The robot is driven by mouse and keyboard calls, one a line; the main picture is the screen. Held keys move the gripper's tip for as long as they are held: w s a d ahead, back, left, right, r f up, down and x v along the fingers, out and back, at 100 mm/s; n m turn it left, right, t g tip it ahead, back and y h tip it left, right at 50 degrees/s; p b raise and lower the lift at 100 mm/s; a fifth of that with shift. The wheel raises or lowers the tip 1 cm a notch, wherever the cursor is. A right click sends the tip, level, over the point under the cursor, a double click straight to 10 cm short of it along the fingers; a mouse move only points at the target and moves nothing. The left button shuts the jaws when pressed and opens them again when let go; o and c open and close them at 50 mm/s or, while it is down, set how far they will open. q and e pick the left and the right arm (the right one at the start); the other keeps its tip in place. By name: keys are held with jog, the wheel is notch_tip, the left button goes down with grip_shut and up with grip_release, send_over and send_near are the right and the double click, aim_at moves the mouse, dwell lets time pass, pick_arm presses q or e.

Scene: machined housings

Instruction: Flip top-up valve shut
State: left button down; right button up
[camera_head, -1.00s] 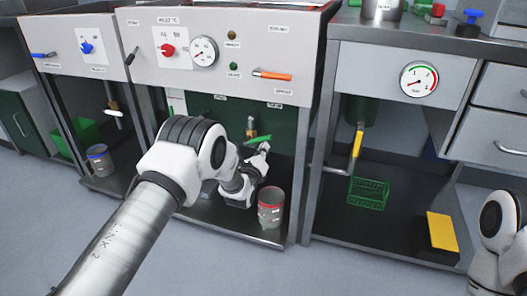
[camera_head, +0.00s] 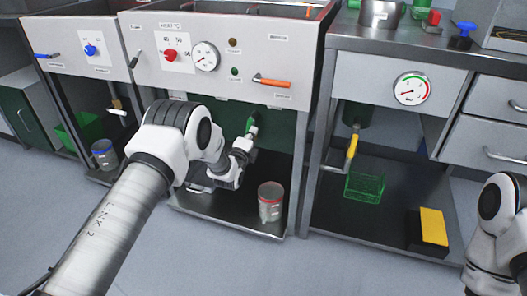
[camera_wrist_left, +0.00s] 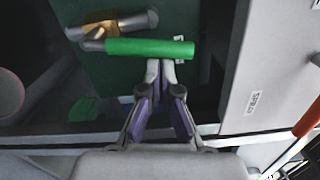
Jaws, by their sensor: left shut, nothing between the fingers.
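A valve with a green lever handle sits under the middle unit, against the dark green back panel. In the head view the handle (camera_head: 250,125) stands near upright, just above my left gripper (camera_head: 245,145). In the left wrist view the green handle (camera_wrist_left: 150,48) lies across the picture, roughly in line with the brass valve body (camera_wrist_left: 122,24) and pipe. My left gripper (camera_wrist_left: 161,72) is shut and empty. Its fingertips are at the handle's edge; I cannot tell whether they touch. A small label behind the handle is unreadable. My right gripper is out of view.
A red-rimmed can (camera_head: 270,202) stands on the shelf right of my left gripper. A yellow-handled valve (camera_head: 352,146) hangs above a green basket (camera_head: 365,186) at right. An orange-handled lever (camera_head: 272,81) sits on the panel above. A blue-rimmed can (camera_head: 104,154) stands at left.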

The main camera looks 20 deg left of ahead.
pick_arm(q)
jog(key=shift+a+r+n+p, duration=0.3)
jog(key=shift+a+n+p, duration=0.15)
jog(key=shift+a, duration=0.3)
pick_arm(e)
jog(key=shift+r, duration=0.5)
pick_arm(q)
jog(key=shift+a+r, duration=0.1)
